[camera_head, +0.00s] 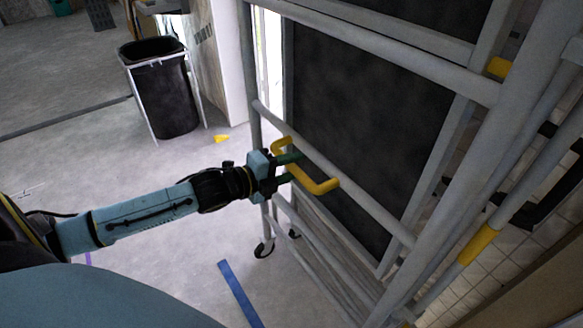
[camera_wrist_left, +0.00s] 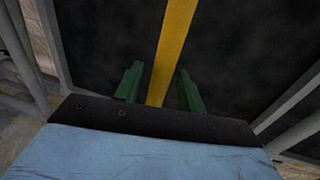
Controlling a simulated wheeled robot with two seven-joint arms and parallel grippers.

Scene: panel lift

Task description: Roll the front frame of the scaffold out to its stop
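The scaffold's front frame (camera_head: 350,170) is made of pale grey tubes and stands in the middle and right of the head view, with a caster at its lower left. A yellow U-shaped handle (camera_head: 322,187) sticks out from one of its rails. My left gripper (camera_head: 291,167) is at this handle, its green fingers reaching towards the rail. In the left wrist view, the yellow bar (camera_wrist_left: 173,45) runs between the two fingers (camera_wrist_left: 158,88) with a gap on each side, so the gripper is open around it. My right gripper does not show.
A dark panel (camera_head: 365,120) stands behind the frame's tubes. A black bin (camera_head: 165,95) in a white stand is at the upper left. A blue strip (camera_head: 240,295) lies on the floor below my left arm. The floor at the left is mostly clear.

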